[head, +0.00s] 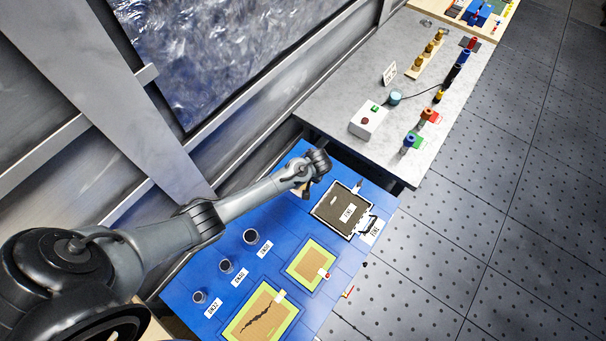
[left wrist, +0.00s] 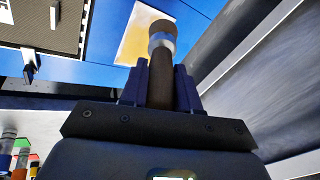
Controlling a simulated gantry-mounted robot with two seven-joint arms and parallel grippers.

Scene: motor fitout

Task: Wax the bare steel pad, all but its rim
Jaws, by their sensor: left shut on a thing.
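My left gripper (head: 318,163) is over the far left part of the blue table (head: 212,265). In the left wrist view the gripper (left wrist: 160,82) is shut on a brown brush-like tool (left wrist: 158,26) with a silver band. The tool's brown end points away from the fingers. It overlaps a pale yellow-white patch (left wrist: 132,44) on the blue surface; I cannot tell whether they touch. A dark grey panel (head: 338,203) with a white edge and a label lies right of the gripper. I cannot tell which surface is the bare steel pad. My right gripper is not in view.
Two tan panels with green borders (head: 292,268) (head: 238,332) lie nearer on the blue table. Cups (head: 251,237) with labels stand along its left side. A grey bench (head: 335,105) with a button box (head: 368,121) and several coloured parts is beyond. A wall frame rises at left.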

